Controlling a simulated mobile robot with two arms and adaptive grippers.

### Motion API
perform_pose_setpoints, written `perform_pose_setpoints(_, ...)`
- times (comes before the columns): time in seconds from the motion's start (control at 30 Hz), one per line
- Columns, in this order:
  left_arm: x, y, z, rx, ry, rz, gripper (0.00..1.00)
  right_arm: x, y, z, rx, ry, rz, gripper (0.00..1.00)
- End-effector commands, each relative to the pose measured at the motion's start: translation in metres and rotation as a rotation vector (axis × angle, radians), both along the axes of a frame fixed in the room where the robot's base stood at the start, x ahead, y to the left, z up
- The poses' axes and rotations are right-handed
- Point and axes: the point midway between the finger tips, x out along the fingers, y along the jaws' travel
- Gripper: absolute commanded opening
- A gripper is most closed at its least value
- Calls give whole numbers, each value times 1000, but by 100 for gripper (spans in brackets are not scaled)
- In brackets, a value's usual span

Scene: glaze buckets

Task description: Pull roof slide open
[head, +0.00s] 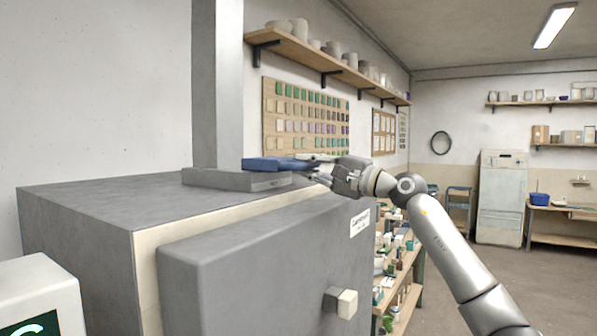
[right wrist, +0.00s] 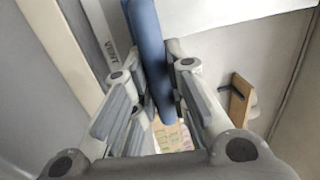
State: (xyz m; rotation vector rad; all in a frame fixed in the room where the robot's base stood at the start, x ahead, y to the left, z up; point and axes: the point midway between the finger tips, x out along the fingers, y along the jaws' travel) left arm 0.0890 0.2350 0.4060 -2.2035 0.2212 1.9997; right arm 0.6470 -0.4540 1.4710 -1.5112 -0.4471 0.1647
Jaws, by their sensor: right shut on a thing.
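The roof slide (head: 232,180) is a flat grey slab on top of a large grey kiln (head: 85,215), in front of a square grey flue. A blue handle (head: 275,163) sits at its right end. My right gripper (head: 312,171) reaches in from the right, at the handle. In the right wrist view the blue handle (right wrist: 150,45) lies between the two fingers of my right gripper (right wrist: 158,75), which are shut on it. The fingertips are partly hidden by the handle. My left gripper is in neither view.
The kiln door (head: 260,265) with a knob (head: 340,302) faces front. A white box with a green label (head: 40,300) stands at the lower left. A wall shelf with pots (head: 330,65) runs above and behind. A stocked rack (head: 400,280) stands right of the kiln.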

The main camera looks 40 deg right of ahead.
Motion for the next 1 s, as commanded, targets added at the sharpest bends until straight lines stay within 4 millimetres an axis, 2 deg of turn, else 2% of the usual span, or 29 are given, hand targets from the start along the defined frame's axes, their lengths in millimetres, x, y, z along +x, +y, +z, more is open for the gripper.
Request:
perform_pose_setpoints(0.17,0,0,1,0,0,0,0,1,0,0,1,1,0,0)
perform_pose_setpoints(0.2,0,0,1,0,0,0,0,1,0,0,1,1,0,16)
perform_pose_setpoints(0.37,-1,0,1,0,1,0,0,1,0,0,0,1,0,36)
perform_pose_setpoints(0.77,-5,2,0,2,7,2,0,-3,-2,-1,0,1,-1,37)
perform_pose_setpoints(1.0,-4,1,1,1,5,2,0,-31,-14,-8,-2,4,-4,37)
